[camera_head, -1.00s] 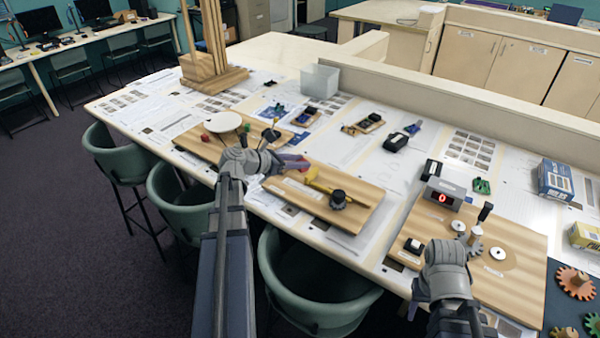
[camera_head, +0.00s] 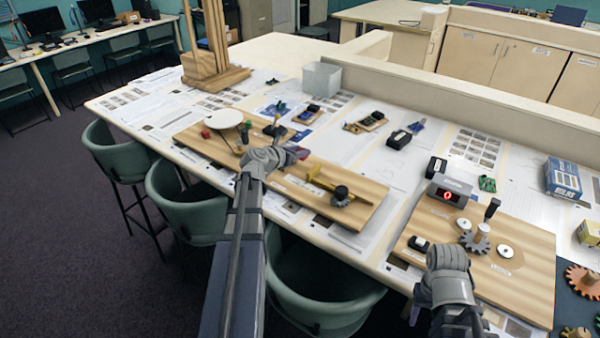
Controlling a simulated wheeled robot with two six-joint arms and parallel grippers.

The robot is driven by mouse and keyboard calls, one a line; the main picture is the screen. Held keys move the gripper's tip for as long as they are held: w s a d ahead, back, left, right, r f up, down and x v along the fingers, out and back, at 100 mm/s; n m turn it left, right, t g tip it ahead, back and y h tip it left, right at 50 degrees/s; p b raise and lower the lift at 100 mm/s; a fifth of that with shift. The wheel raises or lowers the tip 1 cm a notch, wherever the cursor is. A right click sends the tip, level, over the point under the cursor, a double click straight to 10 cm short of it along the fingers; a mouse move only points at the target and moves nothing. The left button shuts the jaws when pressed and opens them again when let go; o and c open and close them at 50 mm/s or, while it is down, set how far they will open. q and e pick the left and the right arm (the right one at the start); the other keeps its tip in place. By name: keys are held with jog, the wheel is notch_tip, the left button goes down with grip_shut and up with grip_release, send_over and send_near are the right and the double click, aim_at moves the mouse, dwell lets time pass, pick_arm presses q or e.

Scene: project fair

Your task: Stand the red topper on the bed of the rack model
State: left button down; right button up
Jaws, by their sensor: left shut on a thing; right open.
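The rack model is a wooden board (camera_head: 365,211) with a yellow bar (camera_head: 325,183) and a dark round gear (camera_head: 341,194) on it. My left gripper (camera_head: 297,152) is shut on a small red piece (camera_head: 304,153), which looks like the red topper. It is above the far left end of the rack model; fingers and wrist partly hide the piece, and I cannot tell whether it touches the board. My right gripper (camera_head: 447,262) is by the front left of the gear board, away from the rack model. Its fingers are hard to make out.
The gear board (camera_head: 528,265) with a counter box (camera_head: 449,190) lies right. A clear bin (camera_head: 321,78) and wooden tower (camera_head: 213,70) stand behind. Stools line the front edge.

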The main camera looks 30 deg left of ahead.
aim_at(299, 173)
pick_arm(q)
jog(key=shift+f+b, duration=2.15)
jog(key=shift+f, duration=0.6)
jog(key=shift+r, duration=0.15)
jog(key=c, duration=0.8)
grip_release()
